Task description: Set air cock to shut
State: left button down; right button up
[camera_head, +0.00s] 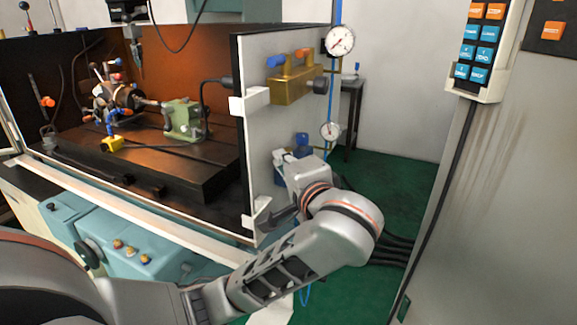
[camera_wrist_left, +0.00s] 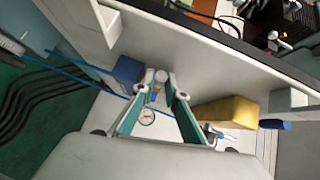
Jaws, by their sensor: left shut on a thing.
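My left gripper (camera_wrist_left: 161,84) reaches the white side panel and is shut on a small fitting with a pale round top (camera_wrist_left: 161,76), which I take for the air cock. Its fingers are on both sides of the fitting in the left wrist view, and a little blue and yellow shows between them. The position of the cock's handle cannot be told. In the head view my gripper (camera_head: 292,158) is mostly hidden by my wrist, just below a small blue unit (camera_head: 302,139) on the panel. My right gripper is not in view.
A gold valve block (camera_head: 290,86) with blue and orange levers sits higher on the panel (camera_head: 262,150). Pressure gauges (camera_head: 340,40) hang beside a blue hose. The machine bed (camera_head: 150,165) is left. A grey cabinet (camera_head: 500,190) with a button pendant (camera_head: 480,50) stands right.

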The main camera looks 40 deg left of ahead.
pick_arm(q)
jog(key=shift+t, duration=0.3)
jog(key=c, duration=2.3)
grip_release()
jog(key=shift+s, duration=0.1)
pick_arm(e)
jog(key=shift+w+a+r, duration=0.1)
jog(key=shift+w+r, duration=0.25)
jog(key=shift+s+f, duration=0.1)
pick_arm(q)
jog(key=shift+d, duration=0.1)
jog(key=v, duration=1.1)
jog(key=shift+s+d+r, duration=0.15)
jog(key=shift+s+d, duration=0.1)
jog(key=shift+d, duration=0.05)
